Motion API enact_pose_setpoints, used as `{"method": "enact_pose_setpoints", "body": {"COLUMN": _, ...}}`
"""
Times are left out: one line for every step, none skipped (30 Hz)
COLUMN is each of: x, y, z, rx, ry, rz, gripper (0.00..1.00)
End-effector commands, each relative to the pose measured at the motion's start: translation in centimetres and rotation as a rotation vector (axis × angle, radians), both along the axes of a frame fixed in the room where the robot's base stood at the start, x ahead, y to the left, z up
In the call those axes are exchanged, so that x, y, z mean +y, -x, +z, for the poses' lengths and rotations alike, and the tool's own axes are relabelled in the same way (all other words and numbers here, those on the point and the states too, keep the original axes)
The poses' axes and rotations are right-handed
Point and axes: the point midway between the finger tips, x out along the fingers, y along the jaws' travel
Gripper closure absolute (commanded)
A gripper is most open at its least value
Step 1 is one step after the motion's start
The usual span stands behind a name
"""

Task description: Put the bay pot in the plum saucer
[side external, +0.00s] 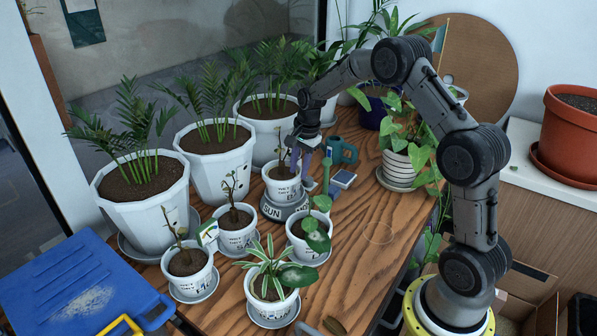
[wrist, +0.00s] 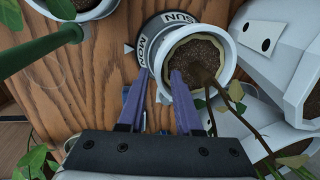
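A white pot with a thin-stemmed seedling and a label seeming to start with B (side external: 283,190) stands on a grey round base marked SUN and MON (side external: 270,211). I take it for the bay pot, though the full name is unreadable. In the wrist view, the pot (wrist: 228,52) shows its soil and stems, with the lettered base (wrist: 152,38) beside and under it. My gripper (wrist: 160,72) is open, with one purple finger over the pot's near rim and the other outside its wall. It also shows at the pot in the side view (side external: 316,165). I cannot tell which saucer is plum.
Several small labelled pots on grey saucers stand in front, including a seedling pot (side external: 236,228) and a striped-leaf pot (side external: 271,287). Large palm pots (side external: 217,160) crowd the back left. A teal watering can (side external: 341,151) stands behind.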

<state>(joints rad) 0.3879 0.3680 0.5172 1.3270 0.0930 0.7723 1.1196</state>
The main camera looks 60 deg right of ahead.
Motion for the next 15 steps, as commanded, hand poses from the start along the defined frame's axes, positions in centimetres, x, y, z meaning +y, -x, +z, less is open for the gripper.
{"method": "enact_pose_setpoints", "body": {"x": -0.1, "y": 0.1, "z": 1.1, "rx": -0.006, "ry": 0.003, "rz": -0.001, "gripper": 0.66}}
{"method": "enact_pose_setpoints", "body": {"x": -0.1, "y": 0.2, "z": 1.6, "rx": -0.005, "ry": 0.002, "rz": 0.0, "gripper": 0.66}}
{"method": "enact_pose_setpoints", "body": {"x": -0.1, "y": 0.3, "z": 2.4, "rx": -0.005, "ry": 0.002, "rz": 0.0, "gripper": 0.66}}
{"method": "enact_pose_setpoints", "body": {"x": -0.1, "y": 0.4, "z": 3.0, "rx": -0.005, "ry": 0.002, "rz": 0.0, "gripper": 0.66}}
{"method": "enact_pose_setpoints", "body": {"x": -0.1, "y": 0.6, "z": 3.7, "rx": -0.006, "ry": 0.003, "rz": -0.001, "gripper": 0.66}}
{"method": "enact_pose_setpoints", "body": {"x": -0.1, "y": 0.7, "z": 4.5, "rx": -0.005, "ry": 0.002, "rz": 0.0, "gripper": 0.66}}
{"method": "enact_pose_setpoints", "body": {"x": -0.1, "y": 0.8, "z": 5.1, "rx": -0.005, "ry": 0.002, "rz": -0.001, "gripper": 0.66}}
{"method": "enact_pose_setpoints", "body": {"x": 0.0, "y": 0.9, "z": 5.7, "rx": -0.005, "ry": 0.002, "rz": -0.001, "gripper": 0.66}}
{"method": "enact_pose_setpoints", "body": {"x": -0.1, "y": 1.0, "z": 6.5, "rx": -0.006, "ry": 0.002, "rz": -0.001, "gripper": 0.66}}
{"method": "enact_pose_setpoints", "body": {"x": -0.1, "y": 1.1, "z": 7.0, "rx": -0.005, "ry": 0.002, "rz": -0.001, "gripper": 0.66}}
{"method": "enact_pose_setpoints", "body": {"x": 0.0, "y": 1.2, "z": 7.5, "rx": -0.004, "ry": 0.002, "rz": -0.001, "gripper": 0.66}}
{"method": "enact_pose_setpoints", "body": {"x": 0.0, "y": 1.4, "z": 8.1, "rx": -0.004, "ry": 0.002, "rz": -0.001, "gripper": 0.66}}
{"method": "enact_pose_setpoints", "body": {"x": 0.0, "y": 1.4, "z": 8.5, "rx": -0.004, "ry": 0.002, "rz": -0.001, "gripper": 0.66}}
{"method": "enact_pose_setpoints", "body": {"x": -0.1, "y": 1.5, "z": 8.9, "rx": -0.005, "ry": 0.002, "rz": -0.001, "gripper": 0.66}}
{"method": "enact_pose_setpoints", "body": {"x": -0.1, "y": 1.6, "z": 9.4, "rx": -0.004, "ry": 0.002, "rz": -0.001, "gripper": 0.66}}
